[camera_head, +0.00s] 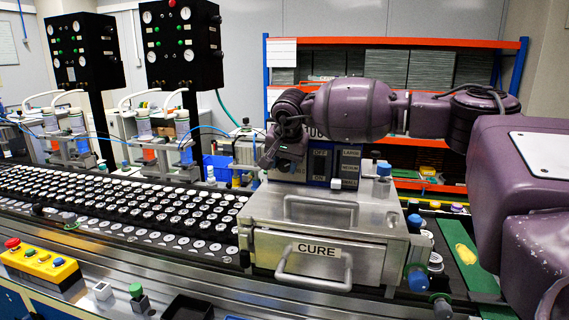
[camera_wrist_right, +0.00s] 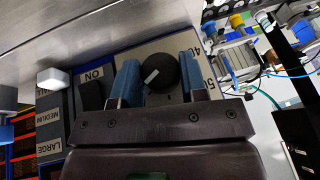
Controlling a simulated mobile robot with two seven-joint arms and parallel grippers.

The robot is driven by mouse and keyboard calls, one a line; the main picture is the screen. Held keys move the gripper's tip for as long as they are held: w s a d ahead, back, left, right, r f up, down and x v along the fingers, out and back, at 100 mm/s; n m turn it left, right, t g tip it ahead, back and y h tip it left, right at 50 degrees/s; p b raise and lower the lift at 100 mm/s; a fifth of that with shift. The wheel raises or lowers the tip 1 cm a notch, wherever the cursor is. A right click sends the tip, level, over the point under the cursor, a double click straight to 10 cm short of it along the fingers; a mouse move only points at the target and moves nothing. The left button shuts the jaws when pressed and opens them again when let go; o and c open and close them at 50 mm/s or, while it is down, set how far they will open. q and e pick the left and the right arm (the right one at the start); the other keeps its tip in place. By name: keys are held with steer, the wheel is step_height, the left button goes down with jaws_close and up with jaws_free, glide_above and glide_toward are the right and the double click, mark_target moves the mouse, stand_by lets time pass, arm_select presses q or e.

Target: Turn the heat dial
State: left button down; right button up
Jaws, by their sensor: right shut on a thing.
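The heat dial (camera_wrist_right: 161,74) is a round black knob with a white pointer mark on a pale panel with numbers around it. In the right wrist view the two blue fingers of my right gripper (camera_wrist_right: 158,64) stand on either side of the dial and are shut on it. In the head view my right gripper (camera_head: 270,152) is at the back left of the steel CURE box (camera_head: 262,206), by its control panel (camera_head: 320,163), and it hides the dial. My left gripper is not in view.
Next to the dial are a black ON/OFF switch (camera_wrist_right: 91,95) and a white block (camera_wrist_right: 53,78) by size labels. The CURE drawer (camera_head: 330,258) is at the front. A conveyor with many round parts (camera_head: 150,212) runs to the left. A yellow button box (camera_head: 40,265) is at front left.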

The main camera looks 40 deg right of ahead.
steer(key=shift+r+p, duration=0.1)
steer(key=shift+p, duration=0.3)
steer(key=g+h+p, duration=0.1)
steer(key=p, duration=0.1)
steer(key=shift+w+a+r+g+p, duration=0.1)
steer(key=shift+g+p, duration=0.2)
steer(key=shift+w+n+g+h+p, duration=0.1)
steer(key=shift+n+g+h+p, duration=0.4)
steer(key=shift+p, duration=0.35)
steer(key=shift+a+f+g+h+p, duration=0.1)
steer(key=shift+f+g+h+p, duration=0.15)
steer(key=shift+g+h, duration=0.45)
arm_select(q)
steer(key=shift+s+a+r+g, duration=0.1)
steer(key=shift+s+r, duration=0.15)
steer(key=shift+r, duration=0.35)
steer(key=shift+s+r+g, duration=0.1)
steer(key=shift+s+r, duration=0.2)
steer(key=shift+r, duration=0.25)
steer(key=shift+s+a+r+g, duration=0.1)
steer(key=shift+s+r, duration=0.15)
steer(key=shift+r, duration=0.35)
arm_select(e)
steer(key=shift+w+g+h, duration=0.1)
steer(key=shift+g+h, duration=0.4)
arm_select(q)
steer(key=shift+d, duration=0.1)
arm_select(e)
steer(key=o, duration=0.9)
